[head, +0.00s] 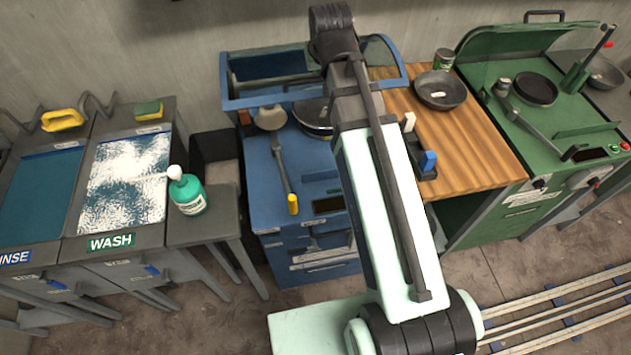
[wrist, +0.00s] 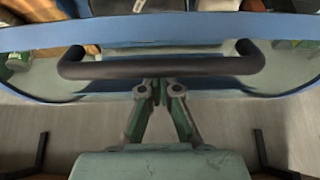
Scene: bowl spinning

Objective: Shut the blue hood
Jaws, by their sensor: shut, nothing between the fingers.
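The blue hood (head: 312,92) has a blue frame with clear panels and stands raised at the back of the blue station (head: 262,185). My arm covers part of it in the head view. In the wrist view the hood's blue front edge (wrist: 60,38) runs across the top, with its dark bar handle (wrist: 200,66) close in front. My gripper (wrist: 159,90) is shut and empty, with its fingertips right at the middle of the handle. I cannot tell whether they touch it. The fingers are hidden in the head view.
A dark round pan (head: 312,116) and a long-handled tool (head: 280,160) are on the blue station. A wooden counter (head: 470,130) with a pan (head: 440,90) and a green station (head: 560,110) stand at the right. A green bottle (head: 188,194) and wash basin (head: 125,180) are at the left.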

